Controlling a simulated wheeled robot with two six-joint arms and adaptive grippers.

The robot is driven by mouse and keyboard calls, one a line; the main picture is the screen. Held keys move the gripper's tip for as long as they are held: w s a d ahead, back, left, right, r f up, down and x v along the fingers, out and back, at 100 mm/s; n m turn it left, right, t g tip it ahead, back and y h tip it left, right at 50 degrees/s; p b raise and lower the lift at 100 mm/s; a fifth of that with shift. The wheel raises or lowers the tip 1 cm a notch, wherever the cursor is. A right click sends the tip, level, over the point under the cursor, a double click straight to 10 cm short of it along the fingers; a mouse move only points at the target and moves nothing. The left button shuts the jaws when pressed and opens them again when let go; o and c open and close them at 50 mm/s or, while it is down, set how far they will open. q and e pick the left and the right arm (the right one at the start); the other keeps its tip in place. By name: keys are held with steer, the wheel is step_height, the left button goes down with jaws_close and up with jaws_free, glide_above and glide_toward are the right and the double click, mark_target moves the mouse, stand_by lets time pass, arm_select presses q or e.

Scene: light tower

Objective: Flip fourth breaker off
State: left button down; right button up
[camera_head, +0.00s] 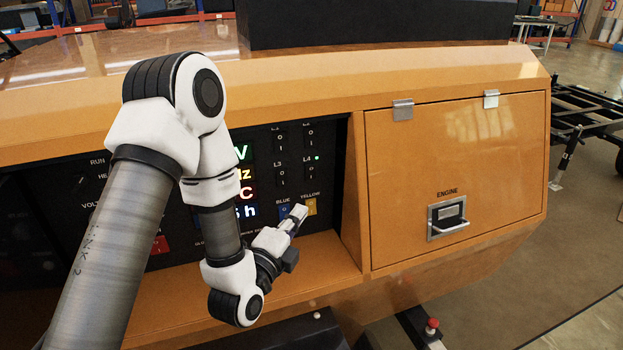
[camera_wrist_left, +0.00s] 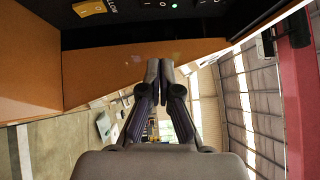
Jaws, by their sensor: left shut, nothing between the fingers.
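The black control panel (camera_head: 335,150) is set into the orange housing. Its breaker labelled L4 (camera_head: 310,173) is a small black rocker marked 1 and 0, with a lit green light (camera_head: 317,157) beside it. The L3 breaker (camera_head: 281,172) is to its left; L1 and L2 are above, partly cut off in the head view. My left gripper (camera_head: 298,212) is shut and empty, with its tips below L4 and in front of the blue and yellow switches. In the left wrist view its fingers (camera_wrist_left: 159,70) are together, and the green light (camera_wrist_left: 174,4) shows at the top edge. My right gripper is out of view.
The yellow switch (camera_head: 312,206) and the blue switch (camera_head: 284,210) are close to my left fingertips. An orange ledge (camera_head: 300,265) runs below the panel. The closed engine door (camera_head: 455,170) with its latch (camera_head: 448,218) is to the right.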

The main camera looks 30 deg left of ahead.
arm_select(q)
steer(key=p, duration=0.3)
glide_toward(317, 168)
steer(key=w+d, duration=0.3)
steer(key=w, duration=0.1)
steer(key=w+a, duration=0.2)
steer(key=a, duration=0.1)
steer(key=shift+a+r, duration=0.2)
steer(key=shift+r, duration=0.05)
steer(key=shift+d, duration=0.1)
steer(key=shift+w+r, duration=0.15)
steer(key=shift+r, duration=0.05)
steer(key=shift+f, duration=0.1)
